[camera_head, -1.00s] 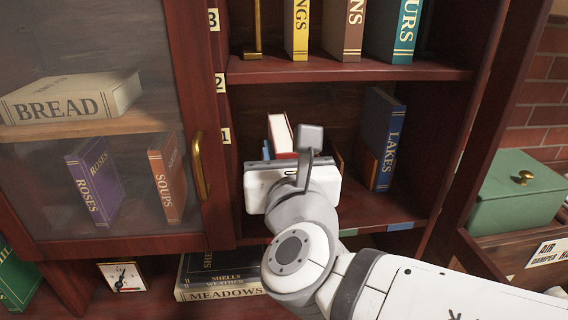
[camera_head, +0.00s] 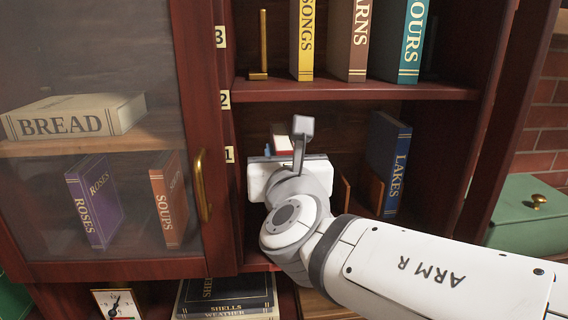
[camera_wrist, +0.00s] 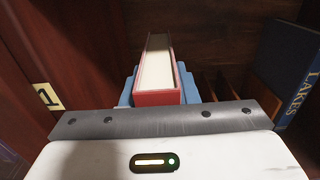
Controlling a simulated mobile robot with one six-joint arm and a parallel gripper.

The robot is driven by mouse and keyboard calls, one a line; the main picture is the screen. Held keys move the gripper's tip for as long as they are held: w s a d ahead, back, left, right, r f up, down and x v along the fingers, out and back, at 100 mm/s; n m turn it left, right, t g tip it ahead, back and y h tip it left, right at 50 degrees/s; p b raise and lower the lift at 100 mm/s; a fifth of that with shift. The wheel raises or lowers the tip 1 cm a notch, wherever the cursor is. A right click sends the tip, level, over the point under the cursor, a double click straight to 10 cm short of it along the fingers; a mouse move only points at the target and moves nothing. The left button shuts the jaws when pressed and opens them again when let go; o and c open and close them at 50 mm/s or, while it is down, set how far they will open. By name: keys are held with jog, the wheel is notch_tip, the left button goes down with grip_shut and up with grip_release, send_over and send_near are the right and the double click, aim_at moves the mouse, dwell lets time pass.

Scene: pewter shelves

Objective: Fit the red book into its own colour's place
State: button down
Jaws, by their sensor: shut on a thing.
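The red book (camera_wrist: 158,97) is in my gripper, its pale page edges facing the wrist camera and its red cover on the near end. In the head view only a small red and white part of the book (camera_head: 283,145) shows above my gripper (camera_head: 277,157). In the wrist view the blue finger pads of my gripper (camera_wrist: 159,88) are shut on the book's two sides. The book is inside the shelf bay labelled 1, left of the wooden dividers (camera_head: 376,190).
A blue LAKES book (camera_head: 387,165) stands at the bay's right, also in the wrist view (camera_wrist: 290,75). The shelf above (camera_head: 350,90) holds several books. A glass door with a brass handle (camera_head: 202,186) is on the left. A green box (camera_head: 530,212) is at far right.

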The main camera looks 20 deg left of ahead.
jog(key=b+x, duration=0.3)
jog(key=x, duration=0.4)
jog(key=shift+f, duration=0.35)
jog(key=shift+w, duration=0.1)
dwell(0.4)
jog(key=c, duration=1.3)
grip_release()
jog(key=shift+o, duration=1.3)
jog(key=shift+f, duration=0.2)
